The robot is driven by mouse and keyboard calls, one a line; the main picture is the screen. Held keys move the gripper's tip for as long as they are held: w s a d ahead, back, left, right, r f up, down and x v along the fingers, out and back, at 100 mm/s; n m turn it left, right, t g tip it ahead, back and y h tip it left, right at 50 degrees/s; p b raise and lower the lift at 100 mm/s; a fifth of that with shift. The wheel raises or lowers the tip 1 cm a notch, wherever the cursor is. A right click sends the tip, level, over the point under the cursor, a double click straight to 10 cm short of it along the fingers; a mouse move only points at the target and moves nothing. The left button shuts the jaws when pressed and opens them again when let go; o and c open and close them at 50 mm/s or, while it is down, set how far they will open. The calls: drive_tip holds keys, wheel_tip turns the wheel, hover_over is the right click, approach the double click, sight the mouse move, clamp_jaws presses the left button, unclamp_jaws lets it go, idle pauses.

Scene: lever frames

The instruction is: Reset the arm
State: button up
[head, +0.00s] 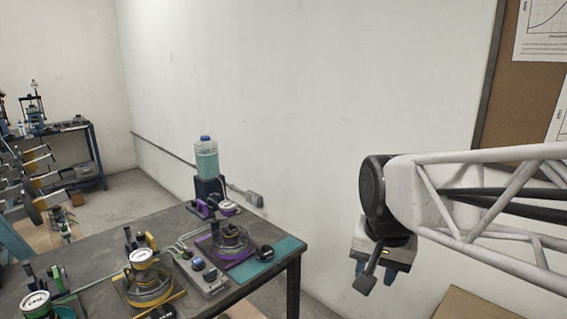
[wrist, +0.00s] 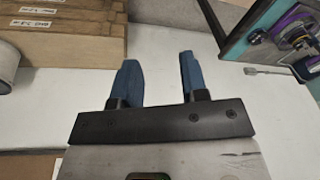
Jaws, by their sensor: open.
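My gripper (head: 366,272) hangs at the right side of the head view, at the end of my white lattice arm, apart from the table and in front of the bare wall. The wrist view shows its two blue fingers (wrist: 156,75) spread with a clear gap between them. Nothing is between the fingers. In the head view the fingers are small and partly hidden by the gripper body.
A dark table (head: 282,262) holds a purple-based device (head: 228,240), a bottle of teal liquid (head: 206,158) and yellow-based gauges (head: 147,280). Wooden boxes (wrist: 70,38) show in the wrist view. The space around my gripper looks free.

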drive_tip(key=s+d+f+n, duration=0.2)
drive_tip(key=s+f+n, duration=0.2)
drive_tip(key=s, duration=0.5)
drive_tip(key=shift+s+d+f, duration=0.2)
drive_tip(key=shift+d+f, duration=0.1)
drive_tip(key=shift+f, duration=0.3)
